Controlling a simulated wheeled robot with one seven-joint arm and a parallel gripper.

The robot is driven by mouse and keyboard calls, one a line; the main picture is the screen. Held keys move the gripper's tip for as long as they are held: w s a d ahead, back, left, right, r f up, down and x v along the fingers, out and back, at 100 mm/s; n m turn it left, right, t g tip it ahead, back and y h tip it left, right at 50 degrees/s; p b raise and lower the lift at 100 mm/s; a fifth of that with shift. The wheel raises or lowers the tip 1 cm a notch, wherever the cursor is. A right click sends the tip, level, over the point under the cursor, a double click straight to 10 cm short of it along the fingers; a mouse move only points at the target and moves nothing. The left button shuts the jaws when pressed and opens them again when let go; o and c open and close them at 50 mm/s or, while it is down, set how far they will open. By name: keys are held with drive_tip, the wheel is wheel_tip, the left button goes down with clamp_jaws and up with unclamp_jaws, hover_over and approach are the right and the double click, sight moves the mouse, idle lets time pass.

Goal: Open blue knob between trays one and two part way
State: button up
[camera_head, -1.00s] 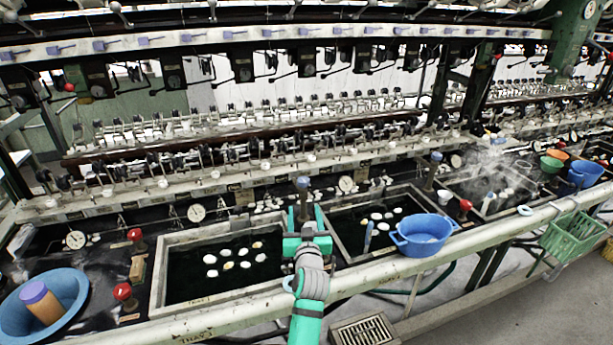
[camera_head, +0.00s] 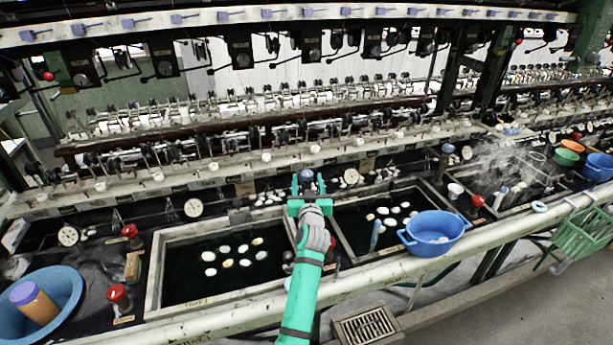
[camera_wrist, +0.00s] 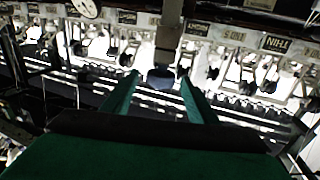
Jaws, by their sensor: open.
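The blue knob (camera_head: 306,176) stands upright on a post between tray one (camera_head: 157,262) on the left and tray two (camera_head: 349,250) on the right. My gripper (camera_head: 307,182) is open, with one green finger on each side of the knob. In the wrist view the blue knob (camera_wrist: 161,79) shows between the tips of my open gripper (camera_wrist: 160,84), with its post beyond it. I cannot tell whether either finger touches it. My gripper hides the lower part of the post in the head view.
A blue basin (camera_head: 433,232) sits on the front rail by tray two. Red knobs (camera_head: 118,293) and a blue bowl (camera_head: 65,300) stand left of tray one. Another blue-topped knob (camera_head: 447,150) is farther right. Reeling machinery runs along the back.

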sight(307, 179)
drive_tip(key=shift+w+a, duration=0.15)
drive_tip(key=shift+w, duration=1.6)
drive_tip(key=shift+c, duration=0.3)
drive_tip(key=shift+a, duration=0.1)
drive_tip(key=c, duration=1)
drive_tip(key=o, duration=1.1)
drive_tip(key=shift+d, duration=0.25)
drive_tip(key=shift+c, duration=0.2)
drive_tip(key=shift+a, duration=0.15)
